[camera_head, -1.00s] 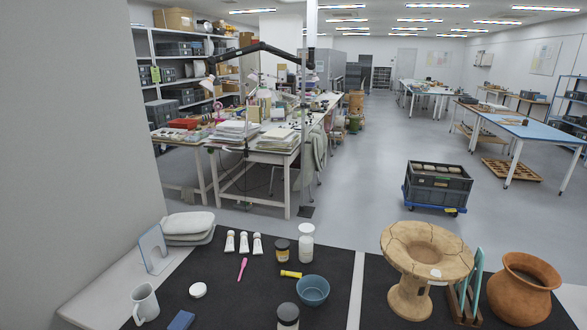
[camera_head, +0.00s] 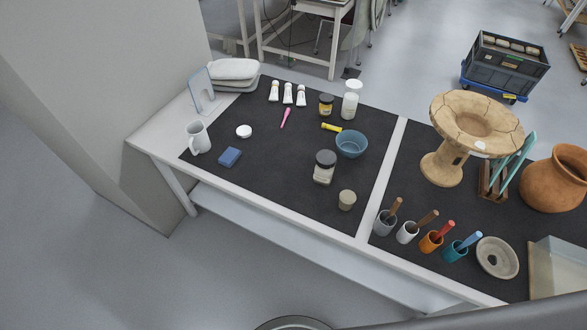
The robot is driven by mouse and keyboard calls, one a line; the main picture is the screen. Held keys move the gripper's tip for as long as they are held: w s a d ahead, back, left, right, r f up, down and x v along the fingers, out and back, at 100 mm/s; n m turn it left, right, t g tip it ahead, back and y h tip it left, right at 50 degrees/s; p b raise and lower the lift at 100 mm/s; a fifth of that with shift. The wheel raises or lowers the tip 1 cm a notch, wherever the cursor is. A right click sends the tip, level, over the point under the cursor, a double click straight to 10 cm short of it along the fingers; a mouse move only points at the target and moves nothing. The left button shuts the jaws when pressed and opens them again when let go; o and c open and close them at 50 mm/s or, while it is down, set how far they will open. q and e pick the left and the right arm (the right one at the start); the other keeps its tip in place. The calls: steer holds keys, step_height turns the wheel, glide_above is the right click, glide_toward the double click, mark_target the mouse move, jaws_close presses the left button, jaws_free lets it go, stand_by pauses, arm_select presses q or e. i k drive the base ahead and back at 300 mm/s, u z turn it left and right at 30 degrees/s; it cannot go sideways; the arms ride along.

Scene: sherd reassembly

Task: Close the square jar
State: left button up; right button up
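A pale, clear-looking jar with a dark top (camera_head: 324,168) stands upright on the black mat, in front of the blue bowl. Its body may be square, but I cannot tell for sure, nor whether its top is screwed down. A smaller jar with a dark top and yellow label (camera_head: 326,104) stands farther back, beside a white bottle (camera_head: 350,101). A round white lid-like disc (camera_head: 244,131) lies flat at the mat's left part. A small beige pot or stopper (camera_head: 346,200) stands near the front edge. Neither of my grippers is in view.
The blue bowl (camera_head: 351,144), yellow tube (camera_head: 331,127), pink tool (camera_head: 286,118), white tubes (camera_head: 288,94), blue block (camera_head: 229,157) and white mug (camera_head: 198,138) surround the jars. Cups with tools (camera_head: 432,241) and a clay stand (camera_head: 441,168) are right. The mat's front left is clear.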

mark_target(324, 178)
steer(key=u, duration=1.25)
steer(key=k, duration=1.3)
steer(key=z, duration=1.1)
